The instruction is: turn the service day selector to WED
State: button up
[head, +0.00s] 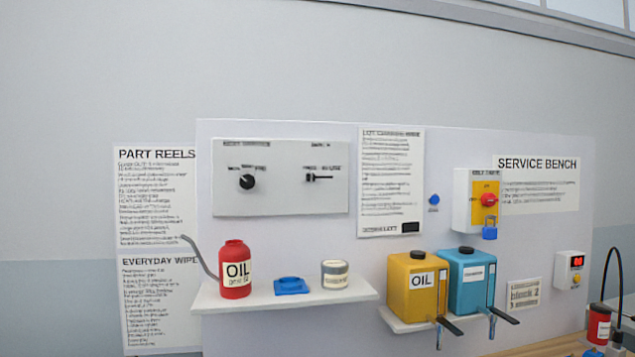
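A white panel (283,206) on the upright board carries a round black knob (247,182) at its left, with small blurred lettering above it. This knob looks like the service day selector, but the lettering is too blurred to read the days. I cannot tell which mark its pointer faces. A small black lever switch (318,177) sits to the right on the same panel. My gripper is not in view.
Below the panel, a white shelf (210,300) holds a red oil can (235,277), a blue item (291,286) and a round tin (335,274). Yellow (405,298) and blue (468,292) containers with taps stand right. A yellow switch box (463,198) with a padlock (489,233) hangs above.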

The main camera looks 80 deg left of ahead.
aim_at(247, 181)
jog(key=k, duration=0.55)
jog(key=u, duration=2.55)
jog(key=i, duration=0.5)
jog(key=z, duration=0.1)
